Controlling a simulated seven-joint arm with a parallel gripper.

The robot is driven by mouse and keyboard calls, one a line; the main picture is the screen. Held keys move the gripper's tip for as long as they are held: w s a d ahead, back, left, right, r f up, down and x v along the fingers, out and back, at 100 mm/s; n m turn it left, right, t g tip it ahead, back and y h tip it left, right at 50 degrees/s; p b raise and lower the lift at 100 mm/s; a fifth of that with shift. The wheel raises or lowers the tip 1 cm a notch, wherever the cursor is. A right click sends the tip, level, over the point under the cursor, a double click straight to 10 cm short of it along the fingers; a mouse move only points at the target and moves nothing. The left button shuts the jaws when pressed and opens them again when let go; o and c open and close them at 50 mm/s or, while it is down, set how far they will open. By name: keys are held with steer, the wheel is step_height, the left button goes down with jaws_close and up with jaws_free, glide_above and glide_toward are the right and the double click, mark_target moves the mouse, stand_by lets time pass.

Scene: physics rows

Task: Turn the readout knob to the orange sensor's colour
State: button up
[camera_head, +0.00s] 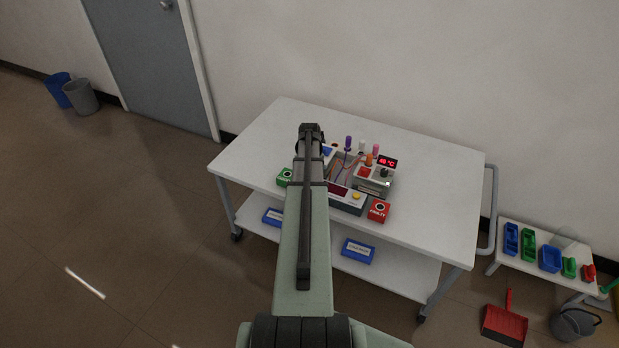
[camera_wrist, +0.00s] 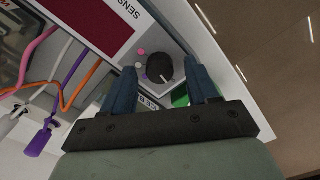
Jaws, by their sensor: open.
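In the wrist view a round dark knob (camera_wrist: 160,67) with a white pointer line sits on a grey panel. The pointer aims toward the lower right of the picture. Pink, white and purple dots show on the knob's left; no orange dot is visible. My gripper (camera_wrist: 163,72) is open, its two blue fingers on either side of the knob; contact cannot be told. An orange cable (camera_wrist: 75,88) runs at the left. In the head view my gripper (camera_head: 311,130) and arm cover part of the equipment, and an orange-handled probe (camera_head: 369,159) stands among the others.
A dark red display panel (camera_wrist: 88,22) lies beside the knob. A purple handle (camera_wrist: 40,140) is at lower left. In the head view, a red box (camera_head: 379,211), a green box (camera_head: 285,175) and a red-digit display (camera_head: 388,162) stand on the white cart (camera_head: 440,175). Its right side is clear.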

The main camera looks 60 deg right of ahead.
steer(key=shift+f, duration=0.3)
steer(key=c, duration=1)
steer(key=shift+c, duration=0.2)
steer(key=shift+m, duration=0.3)
steer(key=m, duration=0.3)
steer(key=shift+m, duration=2.2)
